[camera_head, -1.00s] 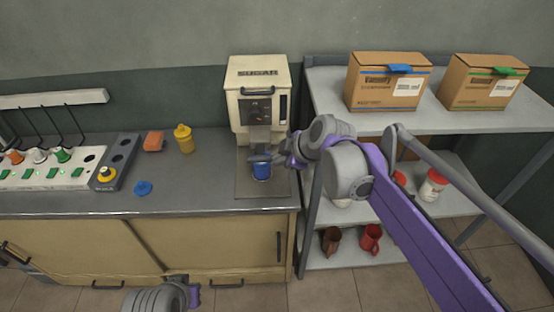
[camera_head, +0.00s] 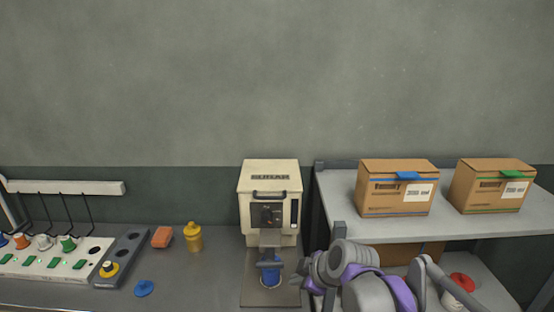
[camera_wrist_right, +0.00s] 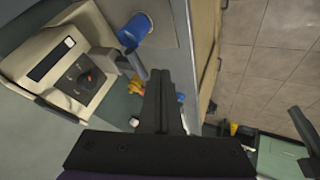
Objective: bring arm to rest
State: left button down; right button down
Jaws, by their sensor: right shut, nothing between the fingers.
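My right gripper (camera_head: 303,272) is at the bottom middle of the head view, just right of the press. In the right wrist view its dark fingers (camera_wrist_right: 160,85) are shut together with nothing between them. A blue cup (camera_head: 270,279) stands on the tray under the spout of the cream press (camera_head: 270,185). The wrist view also shows the blue cup (camera_wrist_right: 135,30) beyond the fingertips, apart from them, and the press (camera_wrist_right: 75,70) at the left. My left gripper is out of view.
A shelf (camera_head: 455,228) at the right carries two cardboard boxes (camera_head: 396,190).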

jog(key=s+d+f+m+h, duration=0.1)
jog(key=s+d+f+m, duration=0.3)
jog(key=s, duration=0.4)
jog(key=s+d+f+m+h, duration=0.2)
jog(key=s+d+f+m, duration=0.2)
jog(key=s, duration=0.4)
jog(key=s+d+f+m+h, duration=0.1)
jog(key=s+d+f+m, duration=0.3)
jog(key=s+m, duration=0.2)
jog(key=shift+s+d+f+m+g, duration=0.2)
jog(key=shift+s+f+m+g, duration=0.15)
jog(key=shift+s, duration=0.65)
